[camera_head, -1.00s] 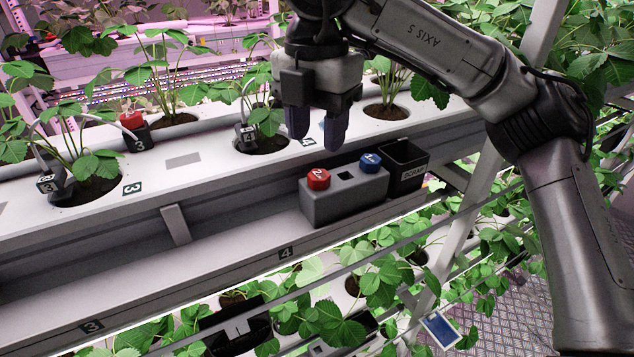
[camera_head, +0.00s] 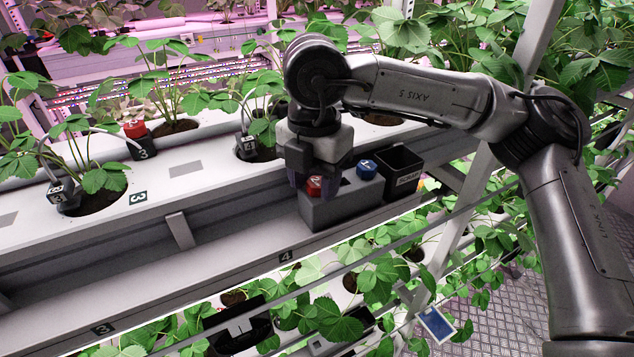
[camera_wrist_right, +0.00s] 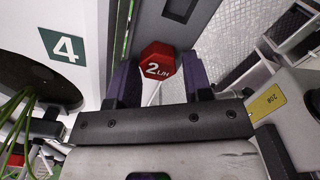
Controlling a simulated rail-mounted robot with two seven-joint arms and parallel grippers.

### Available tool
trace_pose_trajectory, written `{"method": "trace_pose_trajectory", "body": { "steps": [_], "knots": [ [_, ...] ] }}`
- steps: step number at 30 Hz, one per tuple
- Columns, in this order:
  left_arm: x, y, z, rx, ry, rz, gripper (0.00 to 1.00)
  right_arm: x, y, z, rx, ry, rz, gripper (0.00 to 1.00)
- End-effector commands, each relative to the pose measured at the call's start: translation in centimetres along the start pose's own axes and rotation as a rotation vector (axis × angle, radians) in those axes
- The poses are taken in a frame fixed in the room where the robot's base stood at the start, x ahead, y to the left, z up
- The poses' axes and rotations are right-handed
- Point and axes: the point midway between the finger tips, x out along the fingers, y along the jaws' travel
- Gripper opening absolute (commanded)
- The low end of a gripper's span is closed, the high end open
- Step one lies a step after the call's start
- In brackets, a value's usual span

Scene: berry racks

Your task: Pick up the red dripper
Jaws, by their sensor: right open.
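A red dripper (camera_head: 314,186) marked 2 stands in a grey holder block (camera_head: 350,205) on the lower ledge. In the right wrist view its red hexagonal cap (camera_wrist_right: 158,60) reads "2 L/H" and shows between the two fingertips. My right gripper (camera_head: 315,190) is open and straddles the cap from above, and its fingers partly hide it in the head view. The fingers (camera_wrist_right: 160,78) appear apart from the cap in the wrist view. Another red-capped dripper (camera_head: 134,128) stands at plant site 3. My left gripper is in neither view.
A blue-capped dripper (camera_head: 366,168) marked 1 sits just right in the same block. A black bin (camera_head: 401,172) stands beside the block. The white gutter (camera_head: 190,188) with strawberry plants runs behind. Leaves crowd the lower rack; the ledge left of the block is clear.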

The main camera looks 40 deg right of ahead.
Motion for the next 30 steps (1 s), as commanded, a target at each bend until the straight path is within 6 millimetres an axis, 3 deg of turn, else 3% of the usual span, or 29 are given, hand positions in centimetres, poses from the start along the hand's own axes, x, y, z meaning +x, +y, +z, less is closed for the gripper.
{"method": "trace_pose_trajectory", "body": {
  "steps": [2, 14, 23, 30],
  "knots": [
    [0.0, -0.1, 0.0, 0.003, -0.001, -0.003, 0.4, 0.0, 0.0, 0.0, 0.0, 0.0, 0.0, 0.46],
    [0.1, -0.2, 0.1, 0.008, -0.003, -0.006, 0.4, 0.0, 0.0, 0.0, 0.0, 0.0, 0.0, 0.1],
    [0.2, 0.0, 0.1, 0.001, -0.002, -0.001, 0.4, -0.2, 0.0, 0.0, 0.0, -0.001, 0.001, 0.1],
    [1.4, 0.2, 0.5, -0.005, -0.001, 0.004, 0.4, -2.3, 0.1, -0.1, 0.0, 0.001, 0.003, 0.1]
  ]
}}
